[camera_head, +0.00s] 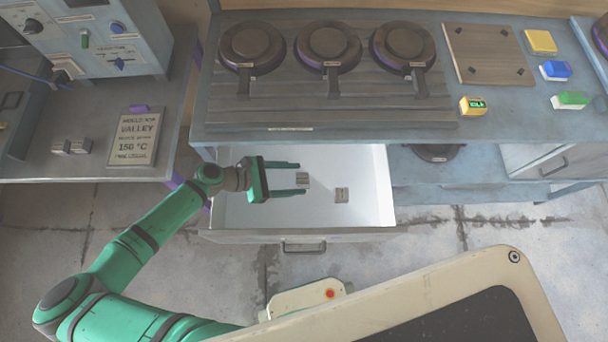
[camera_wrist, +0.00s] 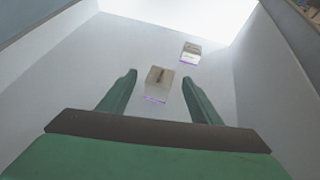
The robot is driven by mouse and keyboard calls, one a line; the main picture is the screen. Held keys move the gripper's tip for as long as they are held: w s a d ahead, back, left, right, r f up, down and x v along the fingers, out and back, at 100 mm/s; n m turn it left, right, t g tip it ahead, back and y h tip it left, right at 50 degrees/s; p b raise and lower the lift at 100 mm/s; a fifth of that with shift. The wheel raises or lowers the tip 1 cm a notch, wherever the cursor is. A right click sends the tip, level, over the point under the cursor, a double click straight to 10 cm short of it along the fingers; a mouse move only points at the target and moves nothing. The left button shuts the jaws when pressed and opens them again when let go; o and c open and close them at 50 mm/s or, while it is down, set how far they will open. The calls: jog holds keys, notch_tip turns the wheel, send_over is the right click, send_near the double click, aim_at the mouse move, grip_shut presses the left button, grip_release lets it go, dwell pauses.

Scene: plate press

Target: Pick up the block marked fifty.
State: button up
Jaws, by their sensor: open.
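Two small grey-brown blocks sit inside the open white drawer (camera_head: 370,215). The nearer block (camera_head: 302,180) lies between the fingertips of my gripper (camera_head: 301,177); it also shows in the wrist view (camera_wrist: 159,78), just ahead of and between the fingers. The other block (camera_head: 341,195) lies to its right, and farther off in the wrist view (camera_wrist: 190,52). Each has a dark mark on top, but the marks are too small to read, so I cannot tell which is fifty. My gripper (camera_wrist: 160,86) is open and empty, reaching into the drawer from the left.
Clear drawer floor lies on the right.

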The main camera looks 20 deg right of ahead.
aim_at(312, 181)
jog(key=shift+x, duration=3.55)
jog(key=c, duration=1.4)
jog(key=shift+r, duration=0.1)
